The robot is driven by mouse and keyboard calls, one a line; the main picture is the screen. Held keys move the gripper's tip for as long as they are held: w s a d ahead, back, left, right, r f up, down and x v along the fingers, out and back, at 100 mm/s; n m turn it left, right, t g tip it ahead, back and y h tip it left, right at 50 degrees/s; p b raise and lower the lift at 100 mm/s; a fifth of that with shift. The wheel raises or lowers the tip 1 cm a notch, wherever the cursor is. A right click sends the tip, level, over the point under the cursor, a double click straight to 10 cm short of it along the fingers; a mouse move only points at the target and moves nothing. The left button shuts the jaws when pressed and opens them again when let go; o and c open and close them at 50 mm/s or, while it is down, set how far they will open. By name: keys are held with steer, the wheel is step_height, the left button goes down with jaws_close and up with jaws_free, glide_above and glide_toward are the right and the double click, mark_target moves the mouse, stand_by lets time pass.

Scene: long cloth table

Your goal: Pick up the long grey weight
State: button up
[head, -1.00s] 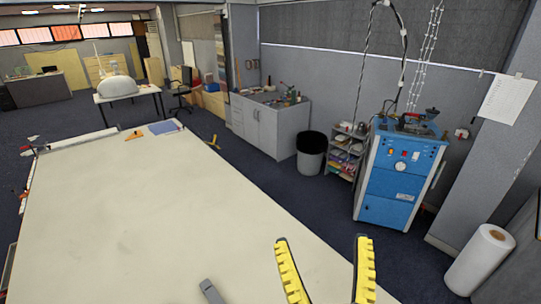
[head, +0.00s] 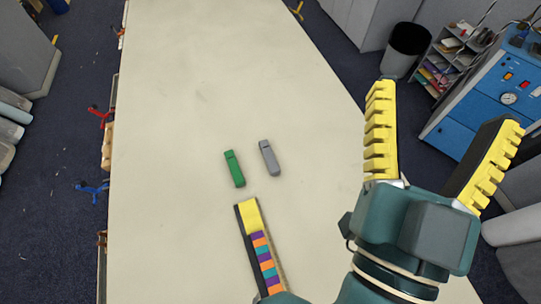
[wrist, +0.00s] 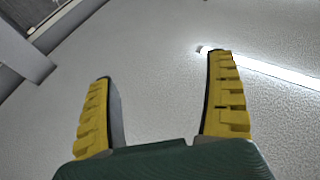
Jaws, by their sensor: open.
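The long grey weight (head: 270,158) lies on the cream table top in the middle of the head view. A green bar of similar size (head: 234,168) lies just left of it, with a small gap between them. My gripper (head: 446,106) is at the right of the head view, its two yellow ridged fingers spread apart and empty, pointing up in the picture. It is well to the right of the grey weight and apart from it. In the wrist view my open gripper (wrist: 160,66) faces the ceiling and a bright strip light, with no weight in sight.
A long striped piece with a yellow end (head: 258,245) is below the two bars, its lower end hidden by my arm. The cloth table (head: 210,70) is clear beyond them. Clamps line its left edge.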

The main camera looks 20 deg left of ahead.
stand_by(0.3)
steer(key=shift+c, duration=1)
